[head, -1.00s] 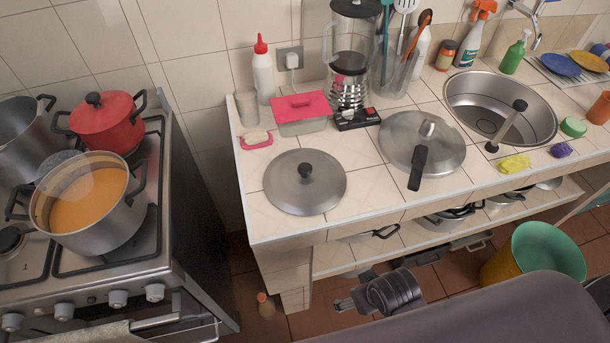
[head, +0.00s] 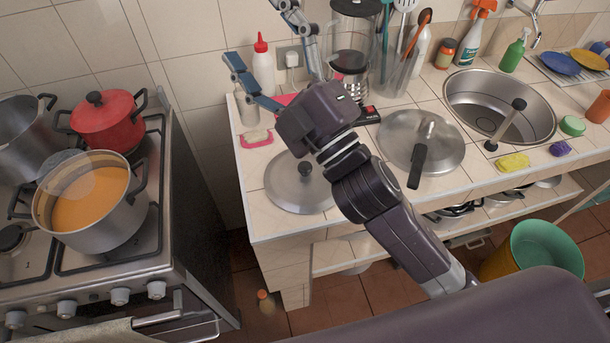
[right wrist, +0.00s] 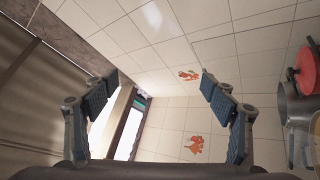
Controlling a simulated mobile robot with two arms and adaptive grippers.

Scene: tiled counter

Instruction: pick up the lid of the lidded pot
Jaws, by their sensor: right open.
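The red pot (head: 113,138) sits on the back of the stove with its red lid (head: 108,112) on and a dark knob on top. In the right wrist view, a red round shape (right wrist: 308,72), likely this pot, shows at the right edge, partly cut off. My right gripper (head: 255,32) is raised over the left part of the counter, to the right of the pot and apart from it. Its two fingers are spread and nothing is between them; the right wrist view also shows this gripper (right wrist: 158,86) open. My left gripper is not in view.
An open pot of orange soup (head: 92,208) stands in front of the red pot, with a grey pot (head: 25,145) to its left. A loose steel lid (head: 290,190) lies on the counter under my arm. A squeeze bottle (head: 264,72) stands behind the gripper.

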